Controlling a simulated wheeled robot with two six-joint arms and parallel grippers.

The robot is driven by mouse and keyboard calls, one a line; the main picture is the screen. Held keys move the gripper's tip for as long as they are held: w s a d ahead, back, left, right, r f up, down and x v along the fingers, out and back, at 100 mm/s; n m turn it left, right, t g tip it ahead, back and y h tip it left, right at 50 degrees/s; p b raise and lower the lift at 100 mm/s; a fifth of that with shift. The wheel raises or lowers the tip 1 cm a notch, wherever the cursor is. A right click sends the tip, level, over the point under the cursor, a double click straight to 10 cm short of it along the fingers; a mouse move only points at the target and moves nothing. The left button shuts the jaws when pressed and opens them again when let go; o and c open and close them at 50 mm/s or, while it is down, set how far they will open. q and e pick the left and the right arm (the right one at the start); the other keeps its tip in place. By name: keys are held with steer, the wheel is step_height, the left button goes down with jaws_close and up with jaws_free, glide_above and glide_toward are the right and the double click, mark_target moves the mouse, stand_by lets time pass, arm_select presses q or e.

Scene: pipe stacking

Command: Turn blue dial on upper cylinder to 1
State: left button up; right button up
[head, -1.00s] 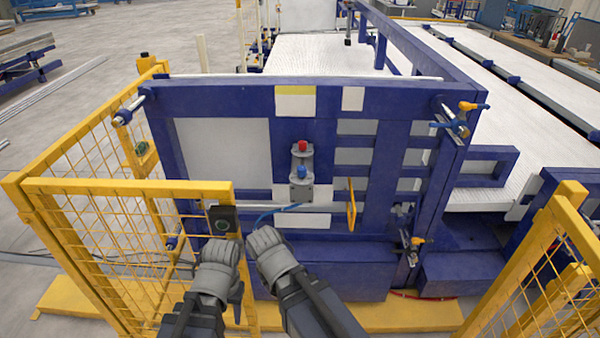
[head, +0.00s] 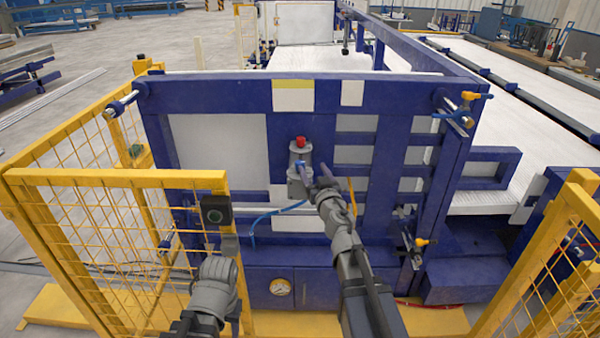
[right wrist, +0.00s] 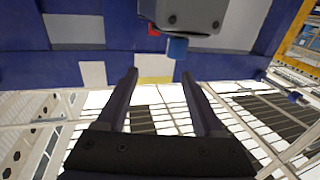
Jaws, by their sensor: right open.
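The grey cylinder unit (head: 299,182) is on the blue frame's front, with a red knob (head: 300,141) on top and a blue dial (head: 300,164) lower down. My right gripper (head: 318,172) is open and empty, just right of the blue dial and partly covering the unit. In the right wrist view the blue dial (right wrist: 177,47) lies just beyond the open fingertips (right wrist: 159,75), nearer the right finger. No contact shows. The dial's setting cannot be read. My left arm (head: 213,288) is low, left of centre; its fingers cannot be made out.
A blue machine frame (head: 230,90) fills the middle. Yellow mesh fencing (head: 90,225) stands left, with a black button box (head: 217,214) at its edge. A blue hose (head: 270,213) hangs below the unit. More yellow fencing (head: 535,265) stands right.

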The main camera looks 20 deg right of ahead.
mark_target(300, 162)
steer(key=shift+a+f+n+y+b, duration=0.2)
steer(key=shift+f+n+y, duration=0.3)
steer(key=shift+y, duration=0.35)
steer(key=shift+a+f+n+y+b, duration=0.1)
steer(key=shift+a+f+n+y, duration=0.3)
steer(key=shift+y, duration=0.45)
steer(key=shift+w+a+r, duration=0.1)
steer(key=shift+w+a, duration=0.05)
steer(key=shift+w, duration=1.1)
steer(key=shift+w+a+f, duration=0.1)
steer(key=shift+w+a, duration=0.05)
steer(key=shift+w, duration=1.15)
steer(key=shift+w+a+r, duration=0.1)
steer(key=shift+w+a, duration=0.05)
steer(key=shift+w, duration=1.1)
jaws_close()
